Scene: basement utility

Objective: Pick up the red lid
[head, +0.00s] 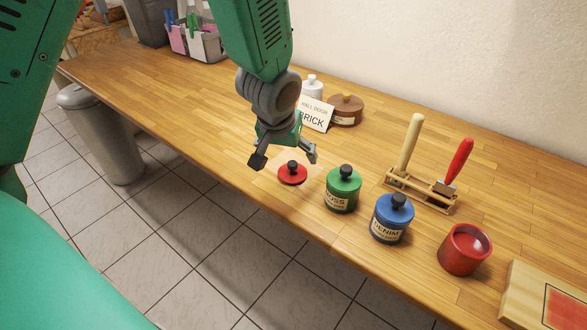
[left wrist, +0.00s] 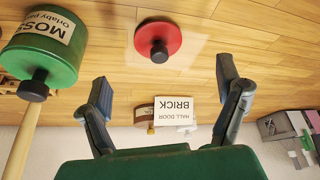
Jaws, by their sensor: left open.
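The red lid (head: 292,173) is a flat red disc with a black knob, lying on the wooden bench left of the green jar. It also shows in the left wrist view (left wrist: 158,40), beyond the fingertips and between their lines. My left gripper (head: 284,158) is open and empty, pointing down above and just behind the lid. Its two spread fingers also show in the left wrist view (left wrist: 162,90). An open red pot (head: 464,250) without a lid stands at the right. My right gripper is not in view.
A green jar (head: 343,190) and a blue jar (head: 391,219) stand right of the lid near the front edge. Behind are a "BRICK" card (head: 314,114), a brown pot (head: 346,110) and a wooden tool rack (head: 422,190). The bench (head: 180,105) is clear to the left.

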